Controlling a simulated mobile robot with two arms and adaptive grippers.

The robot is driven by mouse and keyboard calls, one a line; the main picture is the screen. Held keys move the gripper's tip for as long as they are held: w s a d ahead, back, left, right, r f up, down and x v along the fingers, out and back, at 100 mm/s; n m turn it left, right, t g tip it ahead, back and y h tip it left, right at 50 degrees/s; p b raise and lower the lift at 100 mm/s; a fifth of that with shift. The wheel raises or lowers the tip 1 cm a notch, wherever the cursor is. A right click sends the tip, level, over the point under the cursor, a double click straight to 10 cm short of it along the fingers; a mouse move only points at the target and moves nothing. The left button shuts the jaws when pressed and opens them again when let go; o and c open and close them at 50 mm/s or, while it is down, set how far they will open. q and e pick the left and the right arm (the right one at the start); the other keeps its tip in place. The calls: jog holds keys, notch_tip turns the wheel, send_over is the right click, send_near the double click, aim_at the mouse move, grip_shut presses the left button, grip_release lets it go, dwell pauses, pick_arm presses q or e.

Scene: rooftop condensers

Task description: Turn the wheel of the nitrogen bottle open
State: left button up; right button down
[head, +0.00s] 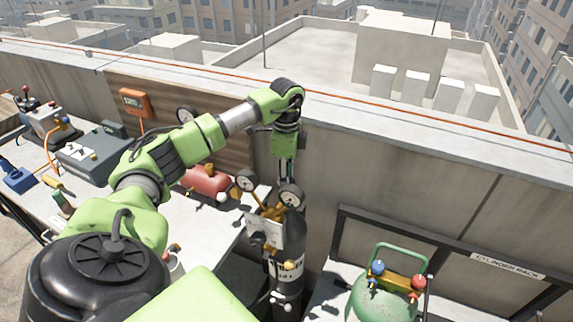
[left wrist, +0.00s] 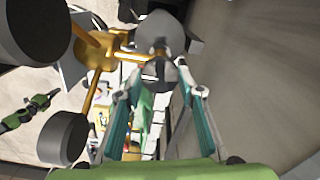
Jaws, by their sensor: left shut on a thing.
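The nitrogen bottle (head: 290,284) is a dark grey upright cylinder with a pale label, standing at the end of the bench. A brass regulator (head: 268,212) with two round gauges (head: 290,196) sits at its top. My left gripper (head: 287,178) reaches down from above onto the bottle's top, behind the gauges. In the left wrist view its fingers (left wrist: 162,88) point at the bottle's grey top (left wrist: 160,35), with brass fittings (left wrist: 95,50) at left. The gripper is shut on the wheel, which it and the gauges largely hide. My right gripper is out of view.
A green tank (head: 380,300) with blue and red knobs stands at the lower right by a dark rack frame (head: 400,222). A red tank (head: 206,181) and a grey case (head: 92,152) are on the bench. A parapet (head: 420,170) runs behind.

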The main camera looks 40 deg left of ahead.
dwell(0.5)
pick_arm(q)
jog(key=o, duration=1.1)
notch_tip(320, 180, up, 12)
jog(key=shift+f, duration=0.1)
